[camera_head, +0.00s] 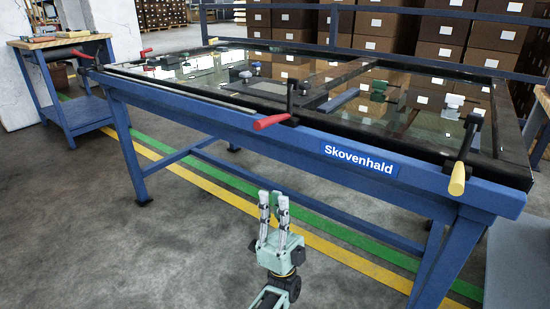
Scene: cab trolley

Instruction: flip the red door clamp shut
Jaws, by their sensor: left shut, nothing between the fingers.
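A clamp with a red handle (272,121) sits at the middle of the blue trolley's front rail (230,118). Its handle points out over the rail to the left, and its dark upright part (291,98) stands at the frame edge. Two more red handles show at the trolley's left end, one at the corner (82,53) and one behind it (145,51). My left gripper (274,198) is shut and empty, fingers pointing up, in front of the trolley and below the middle red handle in the picture, apart from it. My right gripper is not in view.
A yellow-handled clamp (457,178) hangs at the rail's right end. The dark-framed glass door (225,75) lies on the trolley with small fittings on it. A blue side table (70,85) stands at the left. The floor in front of the trolley is clear.

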